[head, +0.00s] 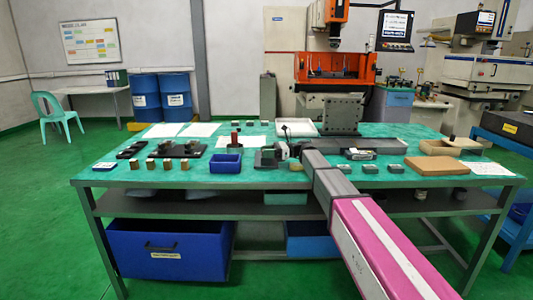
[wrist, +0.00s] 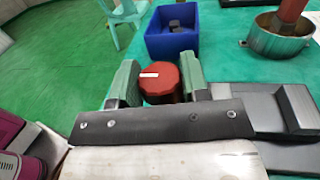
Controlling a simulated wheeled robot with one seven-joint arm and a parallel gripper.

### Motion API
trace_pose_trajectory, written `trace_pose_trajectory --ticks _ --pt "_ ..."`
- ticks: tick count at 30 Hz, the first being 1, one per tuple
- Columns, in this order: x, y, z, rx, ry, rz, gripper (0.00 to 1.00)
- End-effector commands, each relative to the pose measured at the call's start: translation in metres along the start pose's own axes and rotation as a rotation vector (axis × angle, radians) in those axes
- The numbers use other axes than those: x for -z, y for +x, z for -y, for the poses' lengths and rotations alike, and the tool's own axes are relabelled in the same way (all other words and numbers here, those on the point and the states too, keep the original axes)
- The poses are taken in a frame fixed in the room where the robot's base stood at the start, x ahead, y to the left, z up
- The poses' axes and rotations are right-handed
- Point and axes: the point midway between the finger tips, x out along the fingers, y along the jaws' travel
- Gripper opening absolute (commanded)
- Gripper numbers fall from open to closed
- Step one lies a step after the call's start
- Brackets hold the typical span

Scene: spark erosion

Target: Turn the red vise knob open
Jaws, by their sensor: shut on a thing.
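The red vise knob (wrist: 160,84) is round with a small white mark on its top, and shows in the wrist view. My gripper (wrist: 159,78) has one green-padded finger on each side of it and is shut on it. The knob's lower part is hidden behind my gripper body. The dark grey vise (wrist: 268,110) lies just to the right of the fingers. In the head view, my gripper (head: 283,150) is at the vise (head: 266,158), and the knob cannot be made out there.
A blue bin (wrist: 170,44) stands just beyond the knob; it also shows in the head view (head: 226,168). A round metal dish (wrist: 278,42) with a red upright part is to its right. Small blocks and trays crowd the green bench top (head: 310,180).

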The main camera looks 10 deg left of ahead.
Motion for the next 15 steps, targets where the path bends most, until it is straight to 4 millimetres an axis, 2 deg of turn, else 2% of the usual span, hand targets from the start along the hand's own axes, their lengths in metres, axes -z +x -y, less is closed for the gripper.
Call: trace_pose_trajectory --ticks 1,3,11,15 --pt "0.0001 0.0000 -0.0003 -0.001 0.000 0.000 0.48" --pt "0.0001 0.0000 -0.0003 -0.001 0.000 0.000 0.68" --pt "0.0001 -0.0002 -0.0001 0.000 0.000 0.000 0.68" --pt "0.0000 -0.0082 0.0003 0.001 0.000 0.000 0.68"
